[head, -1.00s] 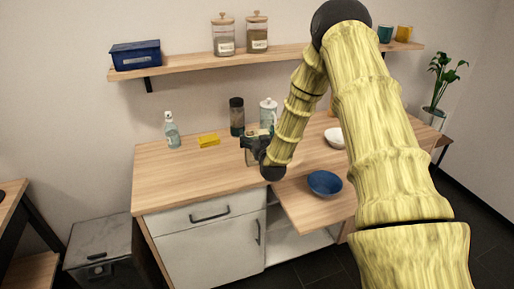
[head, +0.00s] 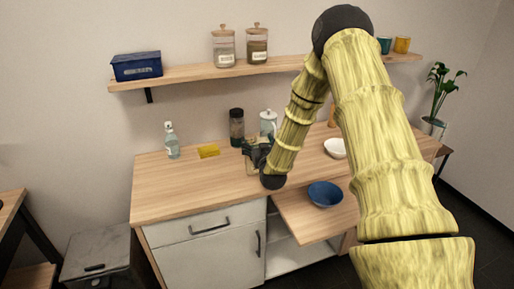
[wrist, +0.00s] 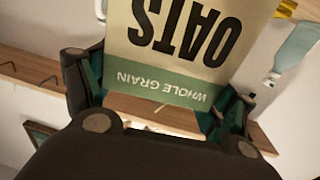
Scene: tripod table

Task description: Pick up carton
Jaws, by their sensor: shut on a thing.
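The carton is a cream box with a green band, lettered "OATS" and "WHOLE GRAIN", and appears upside down in the wrist view (wrist: 190,75). My gripper (head: 256,150) is shut on it, with dark green fingers on both sides of the box in the wrist view (wrist: 160,100). In the head view my gripper is over the back of the wooden counter (head: 180,185), and my arm and gripper hide most of the carton. I cannot tell whether the carton touches the counter.
A blue bowl (head: 325,194) and a white bowl (head: 335,148) are to the right. The counter's front left is clear.

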